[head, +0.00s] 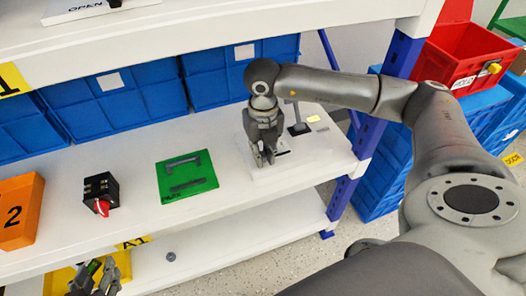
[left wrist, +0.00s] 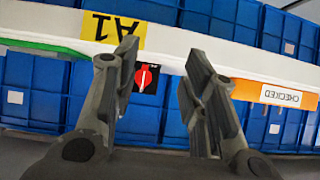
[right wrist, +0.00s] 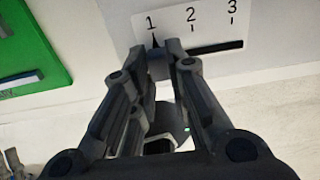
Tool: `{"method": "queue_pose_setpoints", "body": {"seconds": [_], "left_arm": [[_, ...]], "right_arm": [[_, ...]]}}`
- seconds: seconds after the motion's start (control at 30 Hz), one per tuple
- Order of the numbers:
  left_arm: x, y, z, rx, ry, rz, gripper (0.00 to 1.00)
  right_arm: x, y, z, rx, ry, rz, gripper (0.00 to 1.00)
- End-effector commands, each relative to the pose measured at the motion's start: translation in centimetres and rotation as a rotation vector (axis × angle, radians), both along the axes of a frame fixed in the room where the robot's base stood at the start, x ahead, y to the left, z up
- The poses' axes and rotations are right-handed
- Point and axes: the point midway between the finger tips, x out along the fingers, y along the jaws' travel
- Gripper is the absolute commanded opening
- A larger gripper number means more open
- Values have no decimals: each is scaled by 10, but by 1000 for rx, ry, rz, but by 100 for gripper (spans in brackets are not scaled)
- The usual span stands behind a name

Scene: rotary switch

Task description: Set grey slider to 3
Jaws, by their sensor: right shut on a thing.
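The slider panel (right wrist: 180,22) is a white plate marked 1, 2 and 3, with a dark slot (right wrist: 218,47) running to the right. The grey slider (right wrist: 158,66) sits at the left end, its dark pointer under the 1. My right gripper (right wrist: 160,52) is shut on the slider; its fingers hide part of it. My left gripper (head: 95,284) is low at the left front, away from the panel. In the left wrist view it (left wrist: 161,62) is open and empty.
A green board (head: 187,176) with grey bars lies left of the panel. A black box with a red rotary knob (head: 101,193) and an orange box marked 2 (head: 20,210) stand further left. Blue crates (head: 118,98) line the back of the shelf. The slot right of the slider is clear.

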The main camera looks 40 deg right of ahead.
Motion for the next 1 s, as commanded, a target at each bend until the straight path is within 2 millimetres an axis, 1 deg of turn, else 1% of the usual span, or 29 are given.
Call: {"method": "queue_pose_setpoints", "body": {"seconds": [0.17,0.27,0.3,0.4,0.53,0.63,0.9,0.93,1.0], "left_arm": [[0,0,0,0,0,0,40],[2,0,1,-3,-15,0,40],[3,-1,3,-6,-26,-1,40],[10,-5,12,-20,-80,-6,40],[14,-7,18,-27,-116,-9,40],[16,-7,20,-29,-127,-9,40],[16,-7,20,-30,-128,-9,40],[16,-7,20,-29,-127,-9,40],[16,-7,20,-29,-127,-9,40]], "right_arm": [[-1,-3,0,0,0,-1,0],[-4,-18,-1,-1,0,-6,0],[-6,-27,-1,-2,0,-7,0],[-11,-48,-1,-3,2,-7,0],[-16,-67,-1,-2,0,-5,0],[-17,-72,0,-1,-2,-1,0],[-17,-74,1,-4,-1,-2,0],[-17,-74,1,-5,-1,-3,18],[-17,-75,1,-6,-2,-3,27]]}}
